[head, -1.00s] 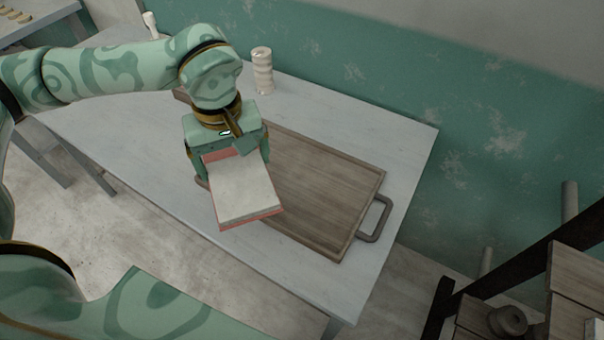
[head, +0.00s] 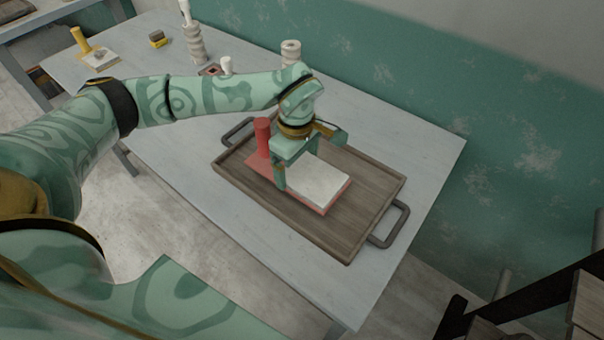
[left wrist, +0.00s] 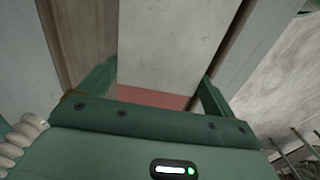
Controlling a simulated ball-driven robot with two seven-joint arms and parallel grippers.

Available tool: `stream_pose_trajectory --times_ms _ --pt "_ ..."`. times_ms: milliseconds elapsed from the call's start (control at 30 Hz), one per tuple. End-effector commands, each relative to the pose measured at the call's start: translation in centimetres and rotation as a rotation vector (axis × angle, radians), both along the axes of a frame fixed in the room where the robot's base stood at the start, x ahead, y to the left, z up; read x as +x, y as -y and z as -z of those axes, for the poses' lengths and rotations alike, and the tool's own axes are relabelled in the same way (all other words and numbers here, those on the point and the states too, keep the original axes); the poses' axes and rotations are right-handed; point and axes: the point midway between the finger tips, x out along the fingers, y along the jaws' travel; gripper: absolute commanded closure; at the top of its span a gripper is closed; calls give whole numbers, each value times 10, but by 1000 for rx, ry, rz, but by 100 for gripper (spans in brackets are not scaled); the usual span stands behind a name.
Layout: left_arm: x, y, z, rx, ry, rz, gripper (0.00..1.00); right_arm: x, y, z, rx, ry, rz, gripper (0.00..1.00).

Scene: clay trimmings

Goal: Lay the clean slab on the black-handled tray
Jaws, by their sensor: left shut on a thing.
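The pale, bare slab (head: 319,183) has a red base (head: 322,210) and a red upright handle (head: 263,135). It is over the middle of the brown wooden tray (head: 345,240), which has dark handles (head: 393,224) at both ends. I cannot tell whether the base touches the tray. My left gripper (head: 298,166) is shut across the slab piece, with its fingers at the sides, and partly hides it. In the left wrist view the pale slab (left wrist: 170,40) and a strip of red base (left wrist: 150,97) show between the fingers. My right gripper is not in view.
A yellow-handled board (head: 98,60) with a pale slab is at the table's far left. A yellow-and-black block (head: 157,39), a ribbed clay piece (head: 195,48) and another ribbed piece (head: 290,52) stand along the back. The table's right end (head: 425,175) is clear.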

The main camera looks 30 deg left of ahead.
Motion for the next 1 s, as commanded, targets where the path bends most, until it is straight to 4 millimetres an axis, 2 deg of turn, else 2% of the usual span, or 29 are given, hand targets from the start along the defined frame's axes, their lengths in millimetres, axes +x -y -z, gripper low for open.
stream_pose_trajectory --times_ms 100,267,633,667,700,900,1000 --pt "5 7 11 -2 -1 2 41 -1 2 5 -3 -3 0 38" --pt "4 6 39 -1 -5 1 41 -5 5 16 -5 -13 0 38" --pt "5 6 41 0 1 2 41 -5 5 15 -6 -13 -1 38" --pt "5 6 42 0 1 2 4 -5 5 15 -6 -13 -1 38" --pt "5 6 42 0 1 2 0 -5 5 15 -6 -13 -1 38" --pt "5 6 41 0 0 2 0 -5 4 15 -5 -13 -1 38" --pt "5 5 32 1 3 1 0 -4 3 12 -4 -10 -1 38"
